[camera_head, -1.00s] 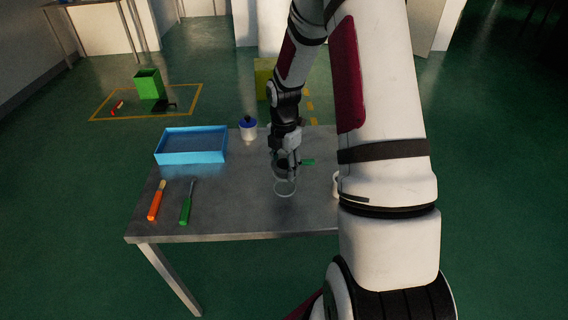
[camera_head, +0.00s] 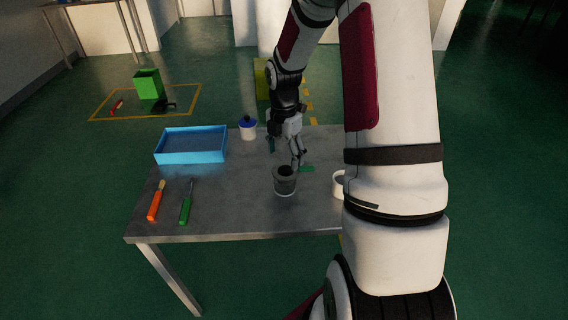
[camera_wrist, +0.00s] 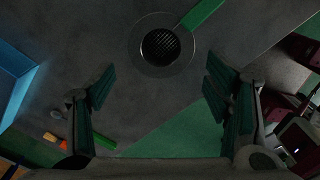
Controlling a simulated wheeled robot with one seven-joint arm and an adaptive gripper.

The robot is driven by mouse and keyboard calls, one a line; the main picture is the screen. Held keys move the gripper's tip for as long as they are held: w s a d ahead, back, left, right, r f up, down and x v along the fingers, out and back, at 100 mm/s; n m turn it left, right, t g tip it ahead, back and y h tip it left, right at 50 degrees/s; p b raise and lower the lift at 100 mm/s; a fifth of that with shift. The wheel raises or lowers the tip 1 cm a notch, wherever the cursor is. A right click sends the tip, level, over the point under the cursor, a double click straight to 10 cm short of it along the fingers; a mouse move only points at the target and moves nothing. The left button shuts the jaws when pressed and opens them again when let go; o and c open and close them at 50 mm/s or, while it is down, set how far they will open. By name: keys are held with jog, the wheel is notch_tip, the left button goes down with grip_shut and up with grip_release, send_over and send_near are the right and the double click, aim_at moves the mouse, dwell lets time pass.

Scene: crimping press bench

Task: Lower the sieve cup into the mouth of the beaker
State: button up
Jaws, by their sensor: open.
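The clear beaker (camera_head: 285,192) stands upright near the middle of the bench. The dark sieve cup (camera_head: 285,172) sits in its mouth and looks level. In the wrist view the round mesh of the sieve cup (camera_wrist: 160,45) shows inside the paler ring of the beaker (camera_wrist: 148,71). My gripper (camera_head: 284,154) is open and empty, above and behind the beaker, apart from the cup. In the wrist view its fingers (camera_wrist: 158,88) are spread wide, with the cup ahead of them and nothing between them.
A blue tray (camera_head: 191,158) lies at the back left, with a blue-lidded jar (camera_head: 248,130) beside it. An orange-handled tool (camera_head: 155,203) and a green-handled tool (camera_head: 186,206) lie at the left. A white mug (camera_head: 338,184) stands right of the beaker, partly hidden by my arm. A green strip (camera_head: 307,168) lies behind the beaker.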

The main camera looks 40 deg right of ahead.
notch_tip(320, 180, up, 7)
dwell(0.3)
jog(key=shift+r, duration=0.1)
dwell(0.4)
